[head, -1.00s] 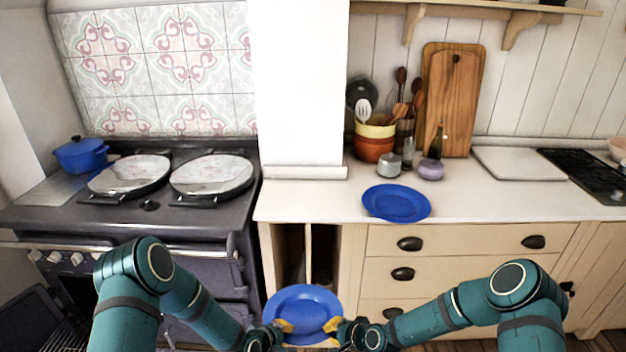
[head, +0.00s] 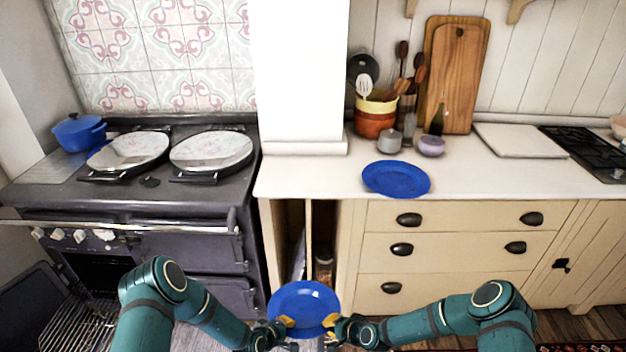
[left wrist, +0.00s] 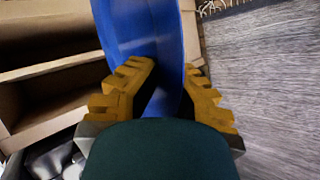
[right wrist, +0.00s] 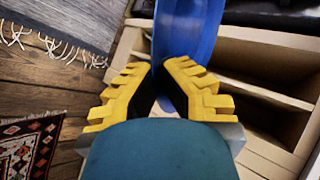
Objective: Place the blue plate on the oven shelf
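A blue plate (head: 304,298) is held in front of me at the bottom centre of the head view, tilted with its face towards me. My left gripper (head: 287,322) is shut on its lower left rim; the rim runs between the fingers in the left wrist view (left wrist: 160,75). My right gripper (head: 331,321) is shut on its lower right rim, which also shows between the fingers in the right wrist view (right wrist: 172,75). The oven's wire shelf (head: 72,322) shows at the lower left, in front of a dark oven opening (head: 100,268), partly hidden by my left arm.
A second blue plate (head: 396,179) lies on the white counter (head: 480,180). The dark range (head: 190,215) has two round lids and a blue pot (head: 78,132). An open cabinet niche (head: 323,235) is behind the held plate. Drawers (head: 450,250) stand to the right. A patterned rug (right wrist: 28,145) lies on the floor.

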